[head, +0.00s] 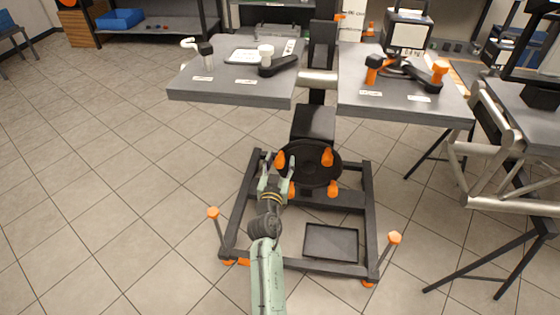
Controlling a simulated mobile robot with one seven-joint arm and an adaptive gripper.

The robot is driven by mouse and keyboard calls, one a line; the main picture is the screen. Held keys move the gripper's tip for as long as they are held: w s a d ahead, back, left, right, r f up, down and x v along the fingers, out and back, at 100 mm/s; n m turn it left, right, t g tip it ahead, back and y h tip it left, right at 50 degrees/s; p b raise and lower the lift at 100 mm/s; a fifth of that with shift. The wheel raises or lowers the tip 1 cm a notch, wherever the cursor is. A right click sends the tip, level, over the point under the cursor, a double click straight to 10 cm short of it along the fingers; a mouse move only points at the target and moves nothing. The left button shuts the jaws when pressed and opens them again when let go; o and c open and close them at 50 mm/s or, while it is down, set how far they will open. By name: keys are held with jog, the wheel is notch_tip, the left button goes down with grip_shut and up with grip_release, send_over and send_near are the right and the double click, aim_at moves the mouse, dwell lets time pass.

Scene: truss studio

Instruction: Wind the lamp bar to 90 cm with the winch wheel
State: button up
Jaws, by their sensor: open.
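The winch wheel (318,172) is a black disc with several orange knobs around its rim, low on a dark wheeled frame. My gripper (279,160) is open at the wheel's left edge. Its two fingers appear on either side of the upper left orange knob (281,157); I cannot tell whether they touch it. A dark column (321,50) rises behind the wheel, with a short silver cylinder (318,79) across it. I cannot make out the lamp bar or a height scale.
A silver truss (500,125) with dark legs stands at the right. A black tray (331,242) lies in the frame's front, between orange-topped posts. The floor at left is clear.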

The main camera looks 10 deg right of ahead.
jog(key=shift+c, duration=0.5)
jog(key=shift+d, duration=0.1)
grip_shut()
dwell(0.3)
